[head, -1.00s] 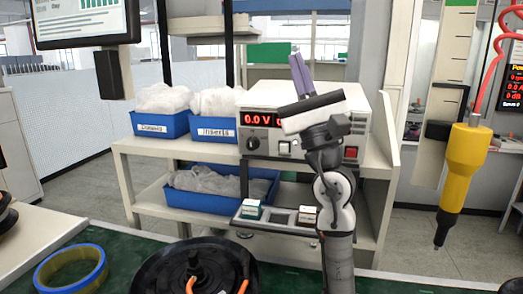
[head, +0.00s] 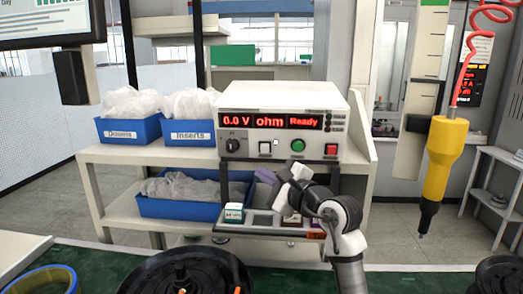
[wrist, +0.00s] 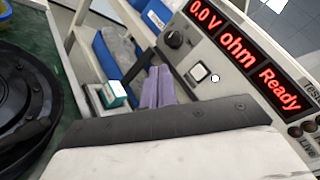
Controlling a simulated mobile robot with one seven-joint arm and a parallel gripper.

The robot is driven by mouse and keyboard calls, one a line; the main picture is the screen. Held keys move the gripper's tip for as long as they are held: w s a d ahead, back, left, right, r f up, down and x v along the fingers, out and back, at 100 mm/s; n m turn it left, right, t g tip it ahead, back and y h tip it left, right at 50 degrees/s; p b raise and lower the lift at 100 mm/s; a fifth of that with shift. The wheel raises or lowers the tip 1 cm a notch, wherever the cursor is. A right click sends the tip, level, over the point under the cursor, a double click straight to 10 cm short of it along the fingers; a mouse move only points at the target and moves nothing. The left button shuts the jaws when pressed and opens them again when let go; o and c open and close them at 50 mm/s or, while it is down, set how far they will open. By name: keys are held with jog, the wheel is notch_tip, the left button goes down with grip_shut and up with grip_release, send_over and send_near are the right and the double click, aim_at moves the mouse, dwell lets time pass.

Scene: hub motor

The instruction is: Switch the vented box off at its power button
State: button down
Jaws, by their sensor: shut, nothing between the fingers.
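The vented box (head: 285,97) is a white instrument on the shelf. Its red display (head: 270,121) is lit and reads "0.0 V ohm Ready". Below it are a dark knob (head: 233,146), a white square button (head: 265,148), a round green button (head: 298,145) and a red square button (head: 331,149). The white button (wrist: 200,72) and knob (wrist: 173,40) also show in the wrist view. No label tells me which is the power button. My gripper (head: 262,176) is shut and empty, below the white button and apart from it. Its purple fingers (wrist: 158,75) lie side by side.
Blue bins (head: 127,130) of wrapped parts stand left of the box, with another bin (head: 180,207) below. A small green-and-white box (head: 234,212) sits in a tray under it. A yellow tool (head: 441,160) hangs at right. A black round part (head: 180,275) lies on the green bench.

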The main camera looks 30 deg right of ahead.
aim_at(265, 148)
jog(key=w+d+r+p, duration=0.1)
jog(key=w+d+p, duration=0.2)
jog(key=w+d, duration=0.2)
jog(key=shift+w+d+r, duration=0.15)
jog(key=shift+w+r, duration=0.05)
jog(key=shift+w, duration=0.8)
dwell(1.7)
jog(key=shift+w+d+b, duration=0.2)
jog(key=shift+w+b, duration=0.1)
jog(key=shift+w, duration=0.05)
jog(key=shift+w+d+r, duration=0.1)
jog(key=shift+w+d, duration=0.2)
jog(key=shift+w, duration=0.05)
dwell(0.6)
jog(key=shift+s, duration=0.1)
jog(key=shift+s+a+b, duration=0.55)
jog(key=shift+s+b, duration=0.05)
jog(key=shift+b, duration=0.1)
